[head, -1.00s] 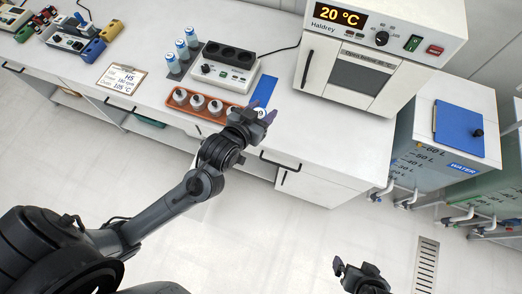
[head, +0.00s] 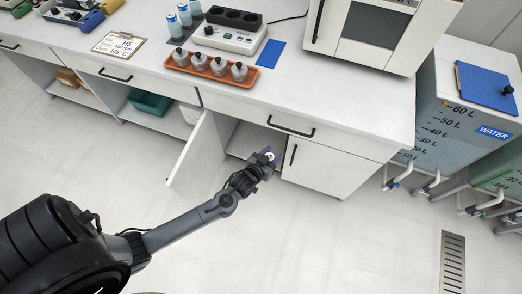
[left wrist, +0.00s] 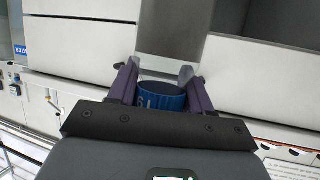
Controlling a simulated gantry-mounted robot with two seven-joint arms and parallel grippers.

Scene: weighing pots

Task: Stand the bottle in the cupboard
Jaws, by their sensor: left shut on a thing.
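My left gripper (head: 268,157) is at the front of the open cupboard (head: 238,137), low below the bench top. It is shut on the bottle, whose blue ribbed cap with a white mark shows between the fingers in the left wrist view (left wrist: 161,97). In the head view only a small pale part of the bottle (head: 270,157) shows at the fingertips. The rest of the bottle is hidden, so I cannot tell whether it touches the cupboard floor. The cupboard door (head: 199,150) stands open on the left. My right gripper is out of view.
A closed cabinet door (head: 325,168) is right of the opening, with a closed drawer (head: 270,117) above. An orange tray of small bottles (head: 205,68) stands on the bench, beside a blue mat (head: 267,55). Open shelves are left of the door. The floor in front is clear.

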